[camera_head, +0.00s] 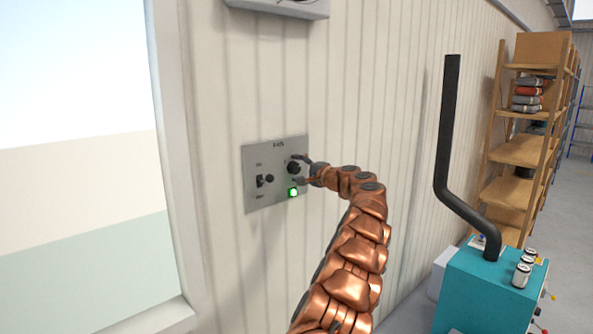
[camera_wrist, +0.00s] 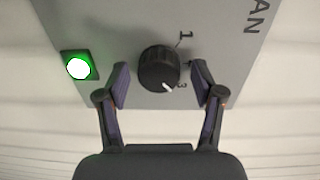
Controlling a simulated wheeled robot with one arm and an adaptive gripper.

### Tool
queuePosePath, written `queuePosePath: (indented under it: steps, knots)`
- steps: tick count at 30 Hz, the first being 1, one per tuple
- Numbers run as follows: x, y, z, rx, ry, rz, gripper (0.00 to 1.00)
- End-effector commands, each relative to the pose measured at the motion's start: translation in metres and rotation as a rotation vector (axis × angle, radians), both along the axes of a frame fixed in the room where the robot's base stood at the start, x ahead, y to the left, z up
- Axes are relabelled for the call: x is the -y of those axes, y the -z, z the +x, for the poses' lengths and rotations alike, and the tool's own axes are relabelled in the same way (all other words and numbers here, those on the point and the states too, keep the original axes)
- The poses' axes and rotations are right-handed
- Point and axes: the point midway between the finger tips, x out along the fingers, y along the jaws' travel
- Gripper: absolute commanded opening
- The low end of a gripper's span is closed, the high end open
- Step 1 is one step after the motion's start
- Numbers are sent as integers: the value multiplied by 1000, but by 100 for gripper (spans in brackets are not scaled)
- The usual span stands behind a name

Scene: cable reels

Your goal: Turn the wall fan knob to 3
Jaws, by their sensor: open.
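The grey fan panel (camera_head: 252,200) is on the corrugated wall, with FAN lettering at its top. Its round black knob (camera_head: 293,167) sits at the panel's upper right. In the wrist view the knob (camera_wrist: 157,66) is central, and its white mark points to the lower right, close to the printed 3 (camera_wrist: 182,85); I cannot tell whether it lines up exactly. A 1 (camera_wrist: 187,35) shows farther up. My gripper (camera_wrist: 159,82) is open, one finger on each side of the knob, with visible gaps. In the head view my gripper (camera_head: 303,171) is at the panel.
A lit green lamp (camera_head: 293,193) is below the knob, and a toggle switch (camera_head: 262,181) is at the panel's left. A grey box (camera_head: 280,8) is on the wall above. A teal machine (camera_head: 485,290) with a black pipe (camera_head: 450,140) and a wooden shelf (camera_head: 515,150) stand right.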

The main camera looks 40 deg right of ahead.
Motion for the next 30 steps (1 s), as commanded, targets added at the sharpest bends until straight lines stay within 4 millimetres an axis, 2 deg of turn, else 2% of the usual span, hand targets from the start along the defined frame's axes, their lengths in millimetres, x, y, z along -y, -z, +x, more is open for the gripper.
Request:
queuePosePath:
  steps: [5,11,30]
  knots:
    - [1,0,-3,0,1,0,67]
    - [1,-2,-16,1,2,0,67]
    - [-1,-5,-82,4,1,2,67]
